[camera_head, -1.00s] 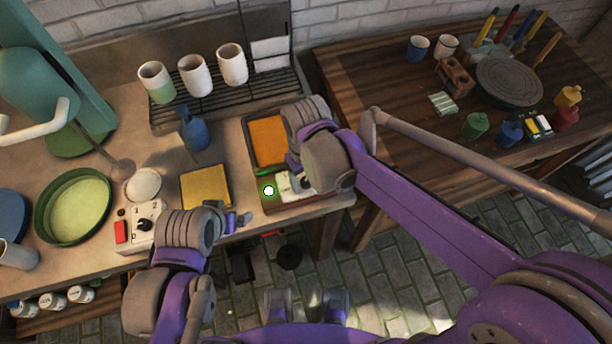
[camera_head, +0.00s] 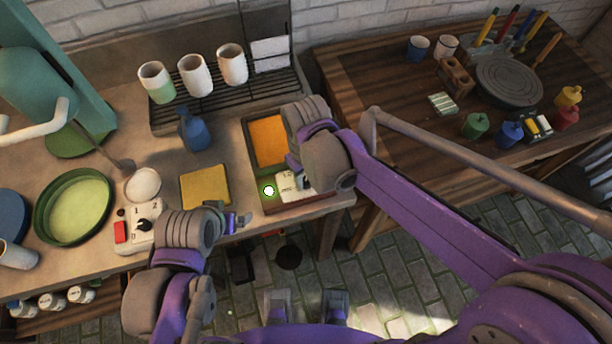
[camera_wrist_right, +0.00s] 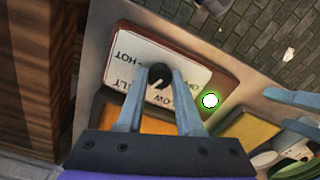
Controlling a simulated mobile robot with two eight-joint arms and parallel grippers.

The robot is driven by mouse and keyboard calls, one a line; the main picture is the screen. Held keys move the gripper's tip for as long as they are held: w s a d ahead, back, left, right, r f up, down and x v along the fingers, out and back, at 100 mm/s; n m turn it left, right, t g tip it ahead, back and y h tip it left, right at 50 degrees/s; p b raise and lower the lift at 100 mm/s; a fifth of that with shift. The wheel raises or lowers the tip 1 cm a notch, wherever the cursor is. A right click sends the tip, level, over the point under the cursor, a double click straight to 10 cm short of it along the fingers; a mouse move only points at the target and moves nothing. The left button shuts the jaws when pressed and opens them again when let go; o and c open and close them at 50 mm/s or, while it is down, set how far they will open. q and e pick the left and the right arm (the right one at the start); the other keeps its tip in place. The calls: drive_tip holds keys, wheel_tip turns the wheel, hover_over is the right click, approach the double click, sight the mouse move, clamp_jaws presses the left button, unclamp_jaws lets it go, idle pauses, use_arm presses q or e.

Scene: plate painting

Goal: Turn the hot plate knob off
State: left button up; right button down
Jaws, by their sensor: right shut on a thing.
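The hot plate (camera_head: 247,127) has an orange top and a white control panel (camera_head: 283,181) at its front end. In the right wrist view the panel (camera_wrist_right: 120,71) carries dark lettering, partly readable as HOT, LOW and OFF. A black round knob (camera_wrist_right: 159,75) sits on it, with a light mark that seems to point toward the lower left of that view. My right gripper (camera_wrist_right: 160,78) has its fingers on either side of the knob and is shut on it. My left gripper (camera_head: 238,222) is empty near the counter's front edge, its fingers apart.
A glowing white ball with green halo (camera_head: 268,190) shows by the panel. A white box with a black knob and red switch (camera_head: 121,232) is further left. A wooden table (camera_head: 390,130) stands right.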

use_arm(q)
drive_tip(key=shift+f+b, duration=0.3)
drive_tip(key=shift+f, duration=0.05)
use_arm(e)
drive_tip(key=n, duration=0.6)
use_arm(q)
drive_tip(key=shift+s+f, duration=0.1)
drive_tip(key=shift+f, duration=0.2)
use_arm(e)
drive_tip(key=n, duration=0.5)
use_arm(q)
drive_tip(key=shift+f+b, duration=0.25)
drive_tip(key=shift+b, duration=0.2)
use_arm(e)
drive_tip(key=n, duration=0.5)
drive_tip(key=shift+n, duration=0.4)
use_arm(q)
drive_tip(key=shift+s+f, duration=0.1)
drive_tip(key=shift+f, duration=0.15)
use_arm(e)
drive_tip(key=n, duration=0.6)
drive_tip(key=c, duration=0.6)
unclamp_jaws()
drive_tip(key=shift+o, duration=0.2)
drive_tip(key=shift+r, duration=0.1)
